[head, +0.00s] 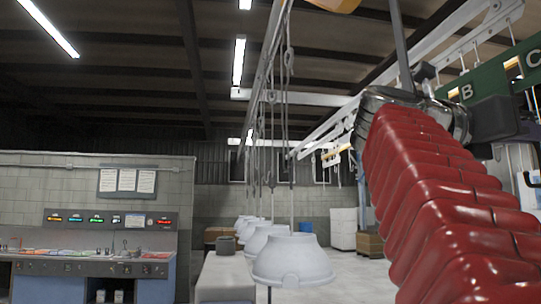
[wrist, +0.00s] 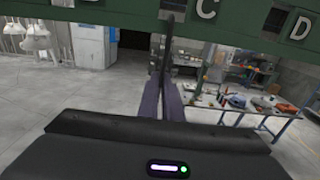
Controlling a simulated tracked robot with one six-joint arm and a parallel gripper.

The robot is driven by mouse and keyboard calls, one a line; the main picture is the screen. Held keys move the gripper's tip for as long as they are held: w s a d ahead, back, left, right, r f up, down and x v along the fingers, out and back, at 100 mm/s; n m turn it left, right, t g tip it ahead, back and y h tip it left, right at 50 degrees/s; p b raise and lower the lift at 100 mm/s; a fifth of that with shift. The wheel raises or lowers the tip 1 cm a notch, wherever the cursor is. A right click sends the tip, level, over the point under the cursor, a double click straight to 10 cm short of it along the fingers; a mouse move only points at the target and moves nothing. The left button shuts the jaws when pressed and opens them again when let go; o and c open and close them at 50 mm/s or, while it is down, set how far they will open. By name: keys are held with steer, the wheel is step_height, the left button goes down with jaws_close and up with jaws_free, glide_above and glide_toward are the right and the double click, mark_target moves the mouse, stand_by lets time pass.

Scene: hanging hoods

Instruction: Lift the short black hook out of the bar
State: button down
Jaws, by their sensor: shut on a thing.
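The green bar (wrist: 235,18) crosses the top of the wrist view, with letters C and D and dark slots. In the head view the bar (head: 494,72) shows B and C at the upper right. The short black hook (wrist: 168,48) is a thin dark upright piece in front of the bar, left of the C; its upper end reaches the slot there. My gripper (wrist: 166,82) is shut on its lower part, below the bar. I cannot tell whether the hook still rests in the slot. In the head view my wrist hides the gripper's grasp.
White hoods (head: 292,262) hang in a row at the centre of the head view. A workbench (wrist: 255,105) with tools stands beyond the bar on the right. A control counter (head: 85,262) is at the far left. Open floor (wrist: 50,95) lies below the bar.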

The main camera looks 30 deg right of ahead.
steer(key=shift+r, duration=0.2)
stand_by(0.4)
steer(key=shift+r, duration=0.5)
steer(key=shift+r, duration=0.3)
steer(key=shift+r, duration=0.35)
steer(key=shift+a, duration=0.1)
steer(key=shift+w+a, duration=0.35)
steer(key=shift+a, duration=0.3)
steer(key=shift+v, duration=1)
